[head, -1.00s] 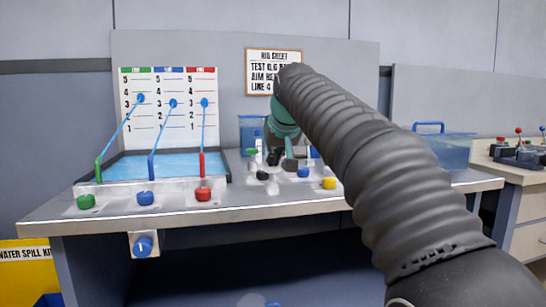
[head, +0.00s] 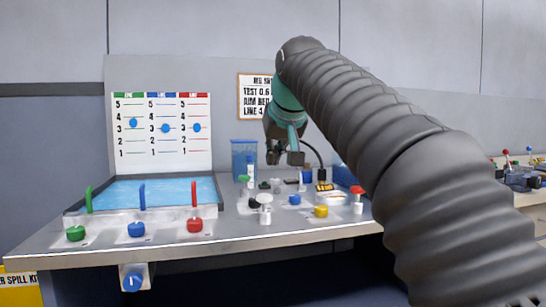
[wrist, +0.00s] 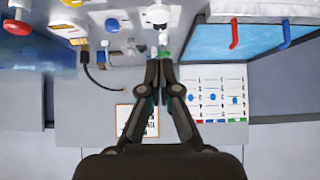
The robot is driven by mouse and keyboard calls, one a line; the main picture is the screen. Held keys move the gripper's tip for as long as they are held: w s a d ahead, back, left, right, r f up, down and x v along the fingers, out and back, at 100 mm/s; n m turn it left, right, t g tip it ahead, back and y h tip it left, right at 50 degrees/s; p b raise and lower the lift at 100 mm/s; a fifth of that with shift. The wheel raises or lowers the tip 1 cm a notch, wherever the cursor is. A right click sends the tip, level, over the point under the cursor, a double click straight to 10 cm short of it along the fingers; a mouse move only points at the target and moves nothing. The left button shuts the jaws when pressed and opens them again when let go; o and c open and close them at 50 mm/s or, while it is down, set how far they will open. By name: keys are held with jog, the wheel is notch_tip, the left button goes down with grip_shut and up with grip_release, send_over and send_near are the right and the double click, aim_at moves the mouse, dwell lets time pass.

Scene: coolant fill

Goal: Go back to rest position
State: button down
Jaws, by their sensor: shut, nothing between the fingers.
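My gripper (head: 284,158) hangs above the back middle of the bench, shut and empty, apart from the small fittings below it. In the wrist view its fingers (wrist: 160,66) are together, over an upside-down scene. The arm reaches in from the right in a ribbed black sleeve. The tank of blue water (head: 160,192) has green, blue and red nozzles at its front. Green (head: 76,233), blue (head: 136,229) and red (head: 194,224) knobs sit before it. The level chart (head: 160,145) behind carries three blue dots near line 3. No streams show at the nozzles.
A blue dial (head: 131,281) hangs under the bench's front edge. Small valves, a yellow knob (head: 320,211) and a red-topped fitting (head: 357,192) crowd the bench's middle and right. A blue container (head: 244,158) stands behind. A yellow spill-kit box (head: 20,284) is at lower left.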

dwell(0.4)
jog(key=s+d+f+g, duration=0.1)
jog(key=s+d+f, duration=0.1)
jog(key=f, duration=0.6)
jog(key=s+d+f+g, duration=0.1)
jog(key=s+f, duration=0.1)
jog(key=f, duration=0.7)
jog(key=s+d+f+m, duration=0.1)
jog(key=s+d+f, duration=0.3)
jog(key=s+f, duration=0.2)
jog(key=s+d+f+m+h, duration=0.1)
jog(key=s+d+f, duration=0.3)
jog(key=s+f, duration=0.3)
jog(key=s+d+f+m+g+h, duration=0.1)
jog(key=s+d+f, duration=0.4)
jog(key=s, duration=0.7)
jog(key=shift+s+f, duration=0.3)
jog(key=shift+f, duration=0.5)
